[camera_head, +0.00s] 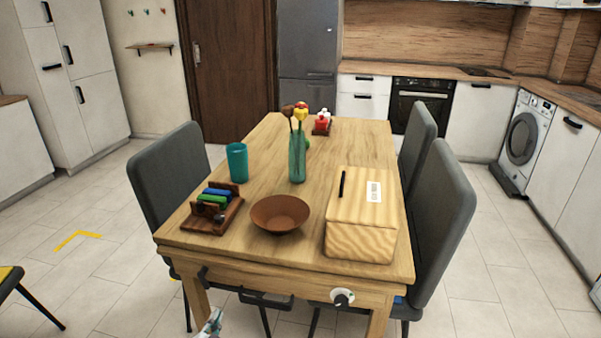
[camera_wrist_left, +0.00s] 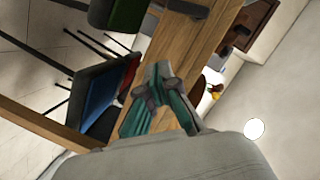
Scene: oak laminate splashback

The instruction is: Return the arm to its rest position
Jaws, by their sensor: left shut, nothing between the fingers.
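My left gripper (camera_head: 212,322) shows only as a small grey and teal piece at the bottom edge of the head view, in front of the wooden table (camera_head: 230,262) and, in the picture, below its front edge. In the left wrist view its fingers (camera_wrist_left: 158,80) are together with nothing between them. The rest of the left arm is out of the head view. My right gripper is not in view.
On the table stand a brown bowl (camera_head: 280,215), a wooden box (camera_head: 360,232), a teal cup (camera_head: 237,160), a flower vase (camera_head: 297,158) and a wooden holder (camera_head: 208,216). Grey chairs (camera_head: 170,175) flank it. The floor at left (camera_head: 110,250) is largely clear.

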